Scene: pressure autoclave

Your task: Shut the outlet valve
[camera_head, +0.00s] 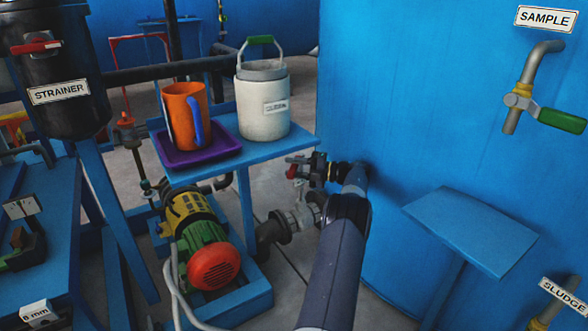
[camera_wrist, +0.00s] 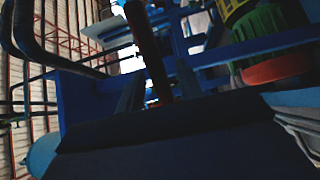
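A grey valve body (camera_head: 306,208) sits on the low pipe between the pump and the blue tank; no label shows on it. Just above it in the head view is a small red handle (camera_head: 297,171), partly hidden by my gripper (camera_head: 314,168). My gripper points left from the end of my arm, low beside the tank. In the wrist view, a dark red bar (camera_wrist: 147,45), apparently this handle, runs between the two fingers of my gripper (camera_wrist: 157,88). The fingers look apart, with gaps on both sides of the bar. Contact cannot be told in this dark view.
A pump with a green and red motor (camera_head: 212,262) stands left of the valve. Above it, a blue stand (camera_head: 262,155) holds an orange jug (camera_head: 185,115) and a white canister (camera_head: 263,110). A blue shelf (camera_head: 470,232) juts out on the right, below the green-handled sample tap (camera_head: 562,120).

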